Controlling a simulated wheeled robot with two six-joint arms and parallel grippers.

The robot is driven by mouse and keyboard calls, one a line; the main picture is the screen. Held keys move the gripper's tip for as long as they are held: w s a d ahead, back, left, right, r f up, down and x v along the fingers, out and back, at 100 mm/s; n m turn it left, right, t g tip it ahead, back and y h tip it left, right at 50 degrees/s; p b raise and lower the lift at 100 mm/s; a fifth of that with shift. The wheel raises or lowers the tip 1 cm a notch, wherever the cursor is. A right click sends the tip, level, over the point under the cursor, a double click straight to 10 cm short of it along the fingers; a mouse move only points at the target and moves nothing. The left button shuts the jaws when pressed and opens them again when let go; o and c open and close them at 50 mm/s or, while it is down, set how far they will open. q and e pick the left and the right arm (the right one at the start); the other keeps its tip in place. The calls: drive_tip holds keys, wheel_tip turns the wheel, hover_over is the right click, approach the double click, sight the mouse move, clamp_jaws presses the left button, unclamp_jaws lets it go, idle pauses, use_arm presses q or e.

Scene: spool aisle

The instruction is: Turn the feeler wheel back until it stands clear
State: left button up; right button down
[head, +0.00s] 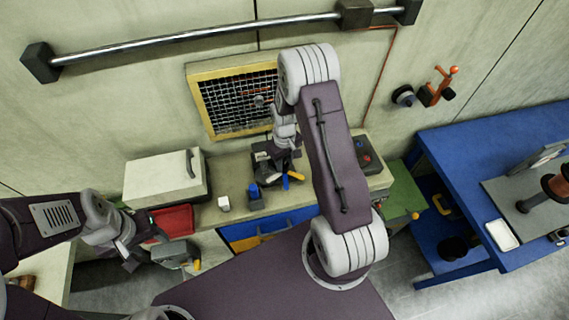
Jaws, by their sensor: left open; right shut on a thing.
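No part in view can be told for certain as the feeler wheel. A small dark wheel (403,95) is on the wall at the right, next to an orange-handled fitting (438,88). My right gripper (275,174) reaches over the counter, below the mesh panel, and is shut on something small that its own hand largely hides. A yellow-orange piece (295,176) and a blue piece show beside its fingers; I cannot tell whether they are held. My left gripper (131,257) is open and empty at the left, beside the red tray.
A yellow-framed mesh panel (233,98) is on the wall behind the counter (223,183). A blue table (480,140) is at the right.

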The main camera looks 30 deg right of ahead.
sight(284, 165)
drive_tip(key=n+b, duration=0.1)
drive_tip(key=n, duration=0.4)
drive_tip(key=shift+w+n, duration=0.1)
drive_tip(key=shift+n, duration=0.3)
drive_tip(key=shift+r+n, duration=0.1)
drive_tip(key=shift+n, duration=0.2)
drive_tip(key=c, duration=1.1)
unclamp_jaws()
drive_tip(key=shift+o, duration=0.2)
wheel_tip(284, 165, up, 9)
drive_tip(key=b, duration=0.2)
